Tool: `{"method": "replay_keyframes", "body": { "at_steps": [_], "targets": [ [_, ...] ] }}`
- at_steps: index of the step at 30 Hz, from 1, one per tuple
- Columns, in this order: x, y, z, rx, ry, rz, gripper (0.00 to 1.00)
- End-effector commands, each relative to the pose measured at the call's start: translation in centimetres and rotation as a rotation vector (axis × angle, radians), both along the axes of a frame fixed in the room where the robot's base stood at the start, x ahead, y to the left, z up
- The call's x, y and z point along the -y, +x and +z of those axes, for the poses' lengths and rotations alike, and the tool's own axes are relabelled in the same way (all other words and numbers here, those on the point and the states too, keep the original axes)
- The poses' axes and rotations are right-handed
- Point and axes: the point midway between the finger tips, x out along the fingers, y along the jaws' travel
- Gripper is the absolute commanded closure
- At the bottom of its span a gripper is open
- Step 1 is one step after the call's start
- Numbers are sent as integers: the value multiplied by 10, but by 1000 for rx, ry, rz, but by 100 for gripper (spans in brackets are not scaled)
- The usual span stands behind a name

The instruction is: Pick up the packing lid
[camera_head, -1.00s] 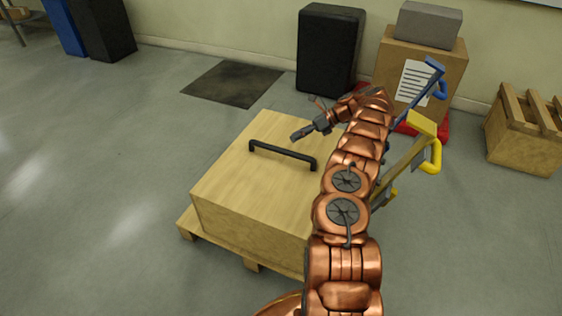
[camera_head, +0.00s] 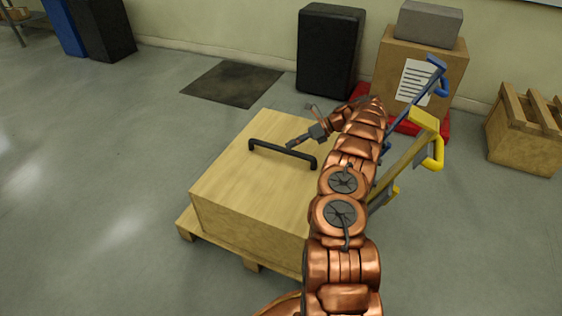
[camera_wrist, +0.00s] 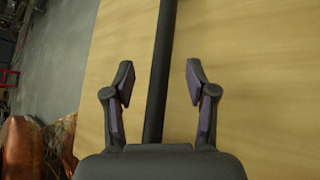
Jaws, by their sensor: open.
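The packing lid (camera_head: 232,175) is the pale wooden top of a box on a pallet, with a black bar handle (camera_head: 270,151) standing on it. In the wrist view the handle (camera_wrist: 161,75) runs upright between the two fingers of my open gripper (camera_wrist: 160,82), and the wooden lid (camera_wrist: 255,60) lies beneath. In the head view my gripper (camera_head: 296,144) is at the handle, toward its far side. The fingers stand on either side of the bar with a gap on each side. My arm hides the right part of the lid.
A yellow-handled tool (camera_head: 428,150) and a blue-handled tool (camera_head: 435,80) stand right of the box, close to my arm. A cardboard box (camera_head: 392,60), a black cabinet (camera_head: 328,50) and a wooden crate (camera_head: 525,130) stand behind.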

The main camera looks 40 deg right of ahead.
Motion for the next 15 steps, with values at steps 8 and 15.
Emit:
{"method": "replay_keyframes", "body": {
  "at_steps": [8,15],
  "targets": [
    [-23,13,-18,-2,2,0,43],
    [-24,14,-17,-1,-2,-1,43]
  ]
}}
